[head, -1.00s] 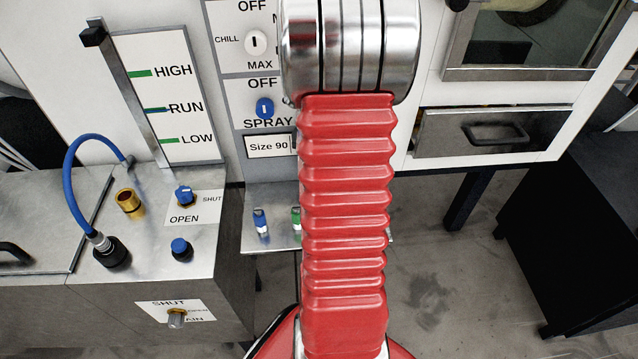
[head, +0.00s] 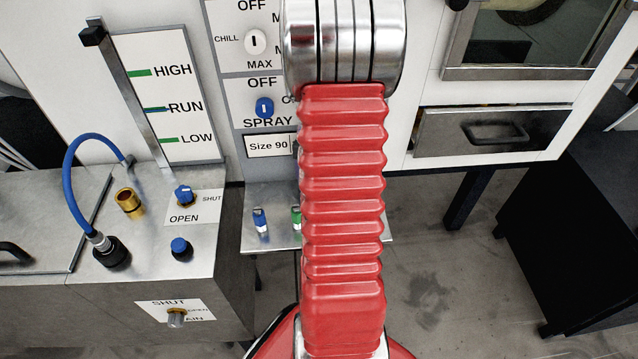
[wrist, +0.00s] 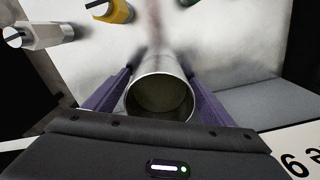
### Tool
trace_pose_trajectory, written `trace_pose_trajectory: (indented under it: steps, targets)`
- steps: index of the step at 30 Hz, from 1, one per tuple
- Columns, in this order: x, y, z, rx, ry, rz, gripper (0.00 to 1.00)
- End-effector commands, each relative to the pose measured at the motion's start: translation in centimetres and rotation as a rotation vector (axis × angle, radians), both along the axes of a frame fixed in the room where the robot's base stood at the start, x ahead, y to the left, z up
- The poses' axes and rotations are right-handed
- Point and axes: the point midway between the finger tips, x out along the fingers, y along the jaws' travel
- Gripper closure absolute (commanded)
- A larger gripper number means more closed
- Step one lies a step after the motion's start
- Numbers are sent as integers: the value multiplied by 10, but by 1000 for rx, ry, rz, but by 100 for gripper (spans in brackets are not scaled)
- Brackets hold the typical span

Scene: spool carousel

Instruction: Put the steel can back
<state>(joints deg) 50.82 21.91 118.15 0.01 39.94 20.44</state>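The steel can (wrist: 160,78) shows in the middle of the wrist view, seen into its open, empty-looking mouth. The purple fingers of my gripper (wrist: 160,100) lie along its left and right sides and appear to touch it, with no clear gap. The can's lower end is hidden, so I cannot tell whether it rests on anything. In the head view my red arm covers the middle, and neither my gripper nor the can shows there.
The metal shelf (head: 268,207) bears a blue item (head: 260,219) and a green item (head: 296,216). A steel bench with a blue hose (head: 72,165) stands at left. A drawer (head: 480,132) and a dark cabinet (head: 575,220) are at right. Pale and yellow fittings (wrist: 115,11) top the wrist view.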

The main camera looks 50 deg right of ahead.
Motion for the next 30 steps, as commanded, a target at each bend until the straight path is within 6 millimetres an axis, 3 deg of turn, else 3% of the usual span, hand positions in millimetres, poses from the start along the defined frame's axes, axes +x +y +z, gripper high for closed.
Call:
trace_pose_trajectory:
  steps: [8,14,30]
  targets:
    - [0,0,1,0,0,0,22]
    - [1,-1,12,-3,-2,1,22]
    - [1,0,99,-3,-2,1,22]
